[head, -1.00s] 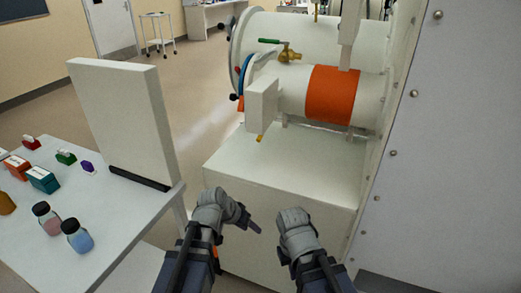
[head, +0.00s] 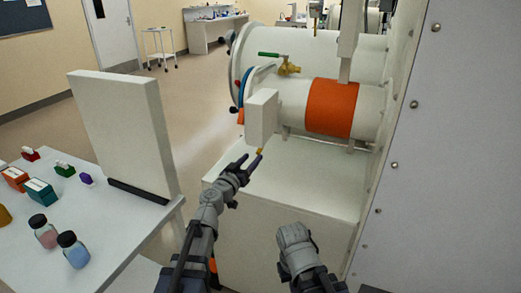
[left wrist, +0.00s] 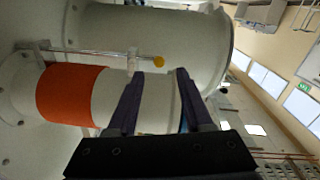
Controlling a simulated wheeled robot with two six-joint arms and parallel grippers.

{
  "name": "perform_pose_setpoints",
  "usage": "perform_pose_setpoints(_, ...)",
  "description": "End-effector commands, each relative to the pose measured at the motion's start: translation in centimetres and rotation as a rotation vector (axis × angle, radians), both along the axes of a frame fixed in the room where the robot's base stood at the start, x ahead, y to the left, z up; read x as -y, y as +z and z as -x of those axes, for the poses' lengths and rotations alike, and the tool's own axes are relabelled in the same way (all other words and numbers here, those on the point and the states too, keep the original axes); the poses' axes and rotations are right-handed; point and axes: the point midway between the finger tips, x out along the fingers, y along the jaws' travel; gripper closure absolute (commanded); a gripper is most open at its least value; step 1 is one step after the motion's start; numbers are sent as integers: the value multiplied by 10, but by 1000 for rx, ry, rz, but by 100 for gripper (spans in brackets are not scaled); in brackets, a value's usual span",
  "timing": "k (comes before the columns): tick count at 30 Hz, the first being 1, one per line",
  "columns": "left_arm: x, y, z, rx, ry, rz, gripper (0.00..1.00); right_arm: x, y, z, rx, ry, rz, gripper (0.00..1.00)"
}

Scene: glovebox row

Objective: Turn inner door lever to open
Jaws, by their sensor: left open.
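The small white chamber (head: 293,97) with an orange band (head: 331,107) lies along the glovebox wall. A white block (head: 262,116) stands by its front end, with a small yellow tip (head: 260,151) below it. My left gripper (head: 252,161) is open and empty just below this tip. In the left wrist view, a thin rod ends in a yellow knob (left wrist: 159,61), just beyond my open left fingertips (left wrist: 160,76). I cannot tell which part is the inner door lever. My right gripper (head: 296,243) is low in front; its fingers are hidden.
A larger white cylinder (head: 330,50) lies behind, and a green-handled brass valve (head: 288,65) sits between the two. A white panel (head: 122,130) stands on the left table (head: 130,236), with bottles and small boxes. The cabinet top (head: 310,180) is bare. The glovebox wall (head: 455,150) bounds the right.

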Motion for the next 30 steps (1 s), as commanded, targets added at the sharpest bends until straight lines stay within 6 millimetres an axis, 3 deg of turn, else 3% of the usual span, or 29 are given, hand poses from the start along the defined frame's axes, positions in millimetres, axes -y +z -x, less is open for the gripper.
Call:
perform_pose_setpoints(17, 26, 0, -68, -1, -2, 1, 49, 0, 0, 0, 0, 0, 0, 100)
perform_pose_setpoints(26, 28, 0, -71, -1, -2, 1, 49, 0, 0, 0, 0, 0, 0, 100)
perform_pose_setpoints(30, 28, 0, -71, -1, -2, 1, 62, 0, 0, 0, 0, 0, 0, 100)
